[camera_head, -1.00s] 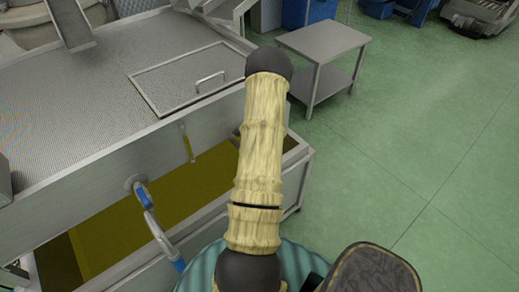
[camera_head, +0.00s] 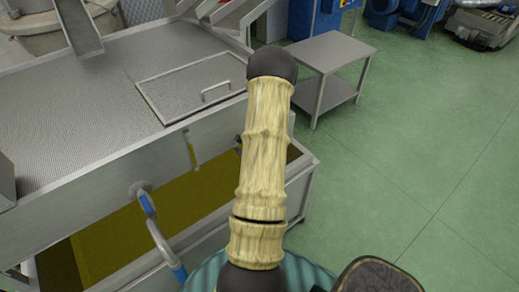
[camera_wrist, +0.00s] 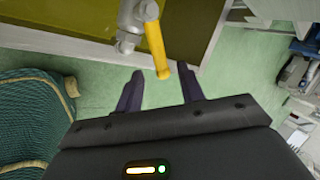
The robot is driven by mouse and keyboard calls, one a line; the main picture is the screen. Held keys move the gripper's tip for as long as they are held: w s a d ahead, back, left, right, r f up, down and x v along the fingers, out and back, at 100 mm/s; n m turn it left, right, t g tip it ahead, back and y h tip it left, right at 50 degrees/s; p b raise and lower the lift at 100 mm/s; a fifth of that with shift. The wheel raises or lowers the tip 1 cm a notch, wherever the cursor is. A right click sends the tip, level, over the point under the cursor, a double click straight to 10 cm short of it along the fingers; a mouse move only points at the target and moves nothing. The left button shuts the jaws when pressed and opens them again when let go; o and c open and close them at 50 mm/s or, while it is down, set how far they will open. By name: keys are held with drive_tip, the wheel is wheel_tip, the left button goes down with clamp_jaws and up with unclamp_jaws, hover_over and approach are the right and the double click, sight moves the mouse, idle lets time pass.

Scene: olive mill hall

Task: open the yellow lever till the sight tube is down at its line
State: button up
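The yellow lever (camera_wrist: 156,46) sits on a grey valve (camera_wrist: 131,18) at the tank's edge in the wrist view. It hangs toward my gripper (camera_wrist: 161,84), which is open. The lever's tip is at the mouth of the gap between the two dark fingers, which do not grip it. The narrow sight tube (camera_head: 194,150) is on the tank's front wall, left of my arm. Its level and line are too small to read.
Yellow-green oil lies in the open lower trough (camera_head: 125,235). A blue-ended curved pipe (camera_head: 160,242) is on the left. A steel side table (camera_head: 331,52) stands beyond my arm. Green floor is free at right.

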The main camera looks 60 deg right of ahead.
drive_tip(key=v, duration=1.4)
drive_tip(key=shift+w, duration=0.15)
drive_tip(key=c, duration=0.5)
drive_tip(key=w+a+r+n, duration=0.1)
drive_tip(key=w+a+n, duration=0.1)
drive_tip(key=a, duration=0.1)
drive_tip(key=w+a+r+n+t+y, duration=0.1)
drive_tip(key=w+a+n, duration=0.1)
drive_tip(key=a, duration=0.1)
drive_tip(key=w+a+r+n+t, duration=0.1)
drive_tip(key=w+a+n, duration=0.2)
drive_tip(key=shift+y, duration=0.3)
clamp_jaws()
drive_tip(key=w+a+r+n+y, duration=0.1)
drive_tip(key=a+r+n+y, duration=0.1)
drive_tip(key=a+n, duration=0.8)
drive_tip(key=w+a+r+n+y, duration=0.1)
drive_tip(key=a+r+n+y, duration=0.15)
drive_tip(key=a+n, duration=0.7)
drive_tip(key=s+a+r+n, duration=0.1)
drive_tip(key=s+a+n, duration=0.1)
drive_tip(key=a+n, duration=0.1)
drive_tip(key=s+a+r+n+g, duration=0.1)
drive_tip(key=s+a+n, duration=0.2)
drive_tip(key=a, duration=0.3)
drive_tip(key=shift+a, duration=0.3)
